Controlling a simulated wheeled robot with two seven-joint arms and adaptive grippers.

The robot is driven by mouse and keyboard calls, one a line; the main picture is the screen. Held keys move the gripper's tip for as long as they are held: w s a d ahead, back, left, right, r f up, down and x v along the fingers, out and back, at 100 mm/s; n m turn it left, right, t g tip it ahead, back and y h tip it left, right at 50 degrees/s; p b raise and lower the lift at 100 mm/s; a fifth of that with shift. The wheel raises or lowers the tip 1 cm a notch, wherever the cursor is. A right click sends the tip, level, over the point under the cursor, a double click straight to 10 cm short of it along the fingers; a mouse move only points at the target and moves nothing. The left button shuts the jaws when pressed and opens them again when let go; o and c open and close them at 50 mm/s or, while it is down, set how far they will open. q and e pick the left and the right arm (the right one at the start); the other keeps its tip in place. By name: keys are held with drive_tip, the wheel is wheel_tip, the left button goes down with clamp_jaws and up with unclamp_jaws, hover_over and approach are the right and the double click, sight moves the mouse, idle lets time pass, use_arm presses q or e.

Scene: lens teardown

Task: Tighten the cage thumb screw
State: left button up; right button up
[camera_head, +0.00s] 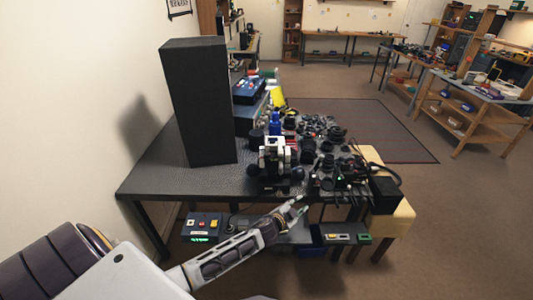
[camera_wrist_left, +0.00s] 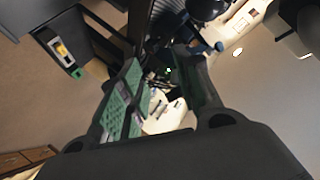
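My left gripper (camera_head: 299,202) is at the front edge of the dark table, in front of and below the crowded lens parts. In the left wrist view its two fingers (camera_wrist_left: 165,78), with green pads, stand apart with no held part clearly visible between them. A small blue knob-like part (camera_wrist_left: 219,46) shows past the right finger; I cannot tell whether it is the cage thumb screw. In the head view a pale grey and black mechanism (camera_head: 274,158) stands on the table above my gripper. No thumb screw can be made out there. My right gripper is not in view.
A tall black box (camera_head: 199,105) stands on the table's left side. Dark round parts (camera_head: 318,128) and a cabled black device (camera_head: 347,176) crowd the right. A control box (camera_head: 201,227) sits below the tabletop. The tabletop's front left (camera_head: 155,180) is clear.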

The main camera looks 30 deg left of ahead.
use_arm(q)
drive_tip(key=w+d+r+m+h, duration=0.1)
drive_tip(key=d+r+m+h, duration=0.2)
drive_tip(key=r, duration=0.3)
drive_tip(key=w+d+r+m+t+h, duration=0.1)
drive_tip(key=w+d+r+m+h, duration=0.15)
drive_tip(key=r, duration=0.35)
drive_tip(key=w+d+r+m+h, duration=0.1)
drive_tip(key=d+r+m+h, duration=0.1)
drive_tip(key=d+r+m, duration=0.3)
drive_tip(key=s+d+r+m+g+h+p, duration=0.25)
drive_tip(key=s+r+m+g+h, duration=0.2)
drive_tip(key=r+m+g, duration=0.55)
drive_tip(key=s+a+r+m+y+p, duration=0.1)
drive_tip(key=a+y, duration=0.6)
drive_tip(key=a, duration=0.7)
drive_tip(key=s+a+r+m+y, duration=0.1)
drive_tip(key=a+r+y, duration=0.2)
drive_tip(key=a+y, duration=0.5)
drive_tip(key=a, duration=0.6)
drive_tip(key=shift+s+r+m+g+p, duration=0.35)
drive_tip(key=shift+g+p, duration=0.05)
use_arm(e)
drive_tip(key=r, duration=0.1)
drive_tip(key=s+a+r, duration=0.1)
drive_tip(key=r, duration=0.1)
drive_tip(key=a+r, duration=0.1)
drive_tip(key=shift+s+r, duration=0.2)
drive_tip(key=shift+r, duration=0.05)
